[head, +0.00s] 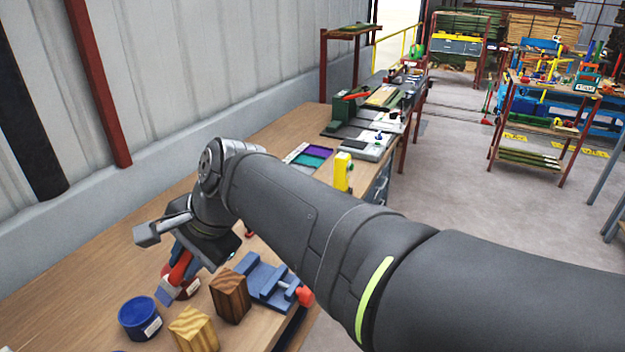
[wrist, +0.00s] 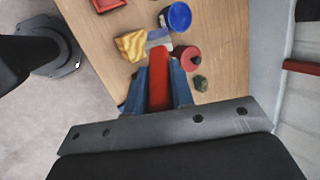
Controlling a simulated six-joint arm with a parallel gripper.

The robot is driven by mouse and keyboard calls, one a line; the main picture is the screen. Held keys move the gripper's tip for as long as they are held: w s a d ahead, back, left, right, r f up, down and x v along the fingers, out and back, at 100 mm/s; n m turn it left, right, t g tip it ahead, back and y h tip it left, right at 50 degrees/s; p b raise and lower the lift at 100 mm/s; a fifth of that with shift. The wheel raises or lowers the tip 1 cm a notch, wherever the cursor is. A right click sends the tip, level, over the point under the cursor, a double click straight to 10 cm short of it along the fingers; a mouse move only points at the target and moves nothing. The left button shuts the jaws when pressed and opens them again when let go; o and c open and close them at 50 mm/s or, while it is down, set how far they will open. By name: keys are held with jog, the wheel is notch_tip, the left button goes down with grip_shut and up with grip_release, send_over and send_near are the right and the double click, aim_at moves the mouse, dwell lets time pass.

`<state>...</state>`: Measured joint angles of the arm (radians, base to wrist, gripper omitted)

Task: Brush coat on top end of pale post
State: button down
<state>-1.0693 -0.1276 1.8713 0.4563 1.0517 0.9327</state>
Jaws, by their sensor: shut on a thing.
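My gripper (head: 183,262) is shut on the red handle of a brush (wrist: 160,80), which points down at a tilt. The brush's flat grey-blue head (head: 165,293) hangs above the bench, near the blue tin and the red tin. The pale post (head: 196,332), a light block with striped grain, stands at the front edge of the head view. In the wrist view, the pale post (wrist: 129,46) is just left of the brush head (wrist: 158,38). Whether the brush touches it, I cannot tell. The brown post (head: 230,298) stands right of the pale one.
The blue tin (head: 140,319) is left of the pale post. The red tin (head: 185,284) is partly hidden behind the brush. A blue vise (head: 265,281) with an orange-red end sits at the bench's right edge. A dark green lump (wrist: 200,83) lies by the red tin.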

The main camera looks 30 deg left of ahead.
dwell(0.3)
jog(key=shift+r, duration=0.5)
jog(key=shift+w+f, duration=1.8)
jog(key=shift+f, duration=2.3)
jog(key=s+d+r, duration=0.2)
jog(key=s+r, duration=0.1)
jog(key=r, duration=0.5)
jog(key=shift+s+d, duration=0.3)
